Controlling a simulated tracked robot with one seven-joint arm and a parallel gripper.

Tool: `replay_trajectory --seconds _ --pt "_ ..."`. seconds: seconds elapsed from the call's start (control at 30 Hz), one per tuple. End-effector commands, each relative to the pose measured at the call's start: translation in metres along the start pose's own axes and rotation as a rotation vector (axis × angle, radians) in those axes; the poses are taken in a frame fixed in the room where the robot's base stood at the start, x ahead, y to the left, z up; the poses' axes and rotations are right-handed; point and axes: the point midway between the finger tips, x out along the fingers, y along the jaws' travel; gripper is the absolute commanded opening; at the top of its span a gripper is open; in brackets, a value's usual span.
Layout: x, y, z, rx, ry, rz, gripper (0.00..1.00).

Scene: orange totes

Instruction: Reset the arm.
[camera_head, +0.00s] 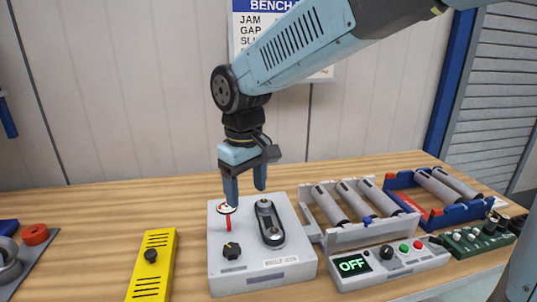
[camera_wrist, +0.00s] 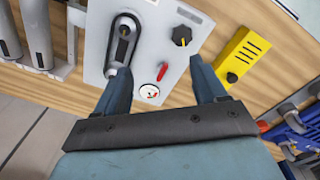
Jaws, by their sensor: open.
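My gripper (camera_head: 246,190) hangs pointing down over the back part of a light grey box on the wooden bench. Its two blue-grey fingers are apart, with nothing between them. The wrist view also shows my gripper (camera_wrist: 160,72) with spread fingers. The grey box (camera_head: 285,270) carries a round white gauge (camera_head: 222,208), a red lever (camera_head: 228,223), a black knob (camera_head: 232,250) and a dark oval slotted part (camera_head: 269,222). In the wrist view the gauge (camera_wrist: 149,91) and red lever (camera_wrist: 162,71) lie between the fingers' lines. I cannot tell the exact height of the fingertips above the box.
A yellow box (camera_head: 152,268) stands left of the grey box. To the right are a rack (camera_head: 350,236) of grey cylinders, a controller reading OFF (camera_head: 400,268), a blue tray (camera_head: 455,213) and a green board (camera_head: 470,243). A wall rises behind the bench.

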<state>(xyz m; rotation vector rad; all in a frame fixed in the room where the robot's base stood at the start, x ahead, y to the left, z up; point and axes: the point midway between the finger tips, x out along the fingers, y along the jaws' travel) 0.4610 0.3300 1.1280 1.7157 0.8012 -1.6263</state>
Motion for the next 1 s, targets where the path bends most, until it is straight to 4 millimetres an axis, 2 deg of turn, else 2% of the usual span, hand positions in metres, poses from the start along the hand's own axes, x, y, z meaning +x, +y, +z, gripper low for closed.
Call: replay_trajectory --seconds 0.1,0.2,0.5,0.8,1.0 --pt "-0.014 0.036 0.030 0.110 0.040 0.043 0.71" --pt "-0.024 0.062 0.057 0.202 0.074 0.074 0.71" --pt "-0.047 0.121 0.150 0.479 0.187 0.148 0.71" --pt "-0.056 0.147 0.246 0.741 0.317 0.192 0.71" --pt "-0.054 0.150 0.288 0.857 0.384 0.204 0.71"
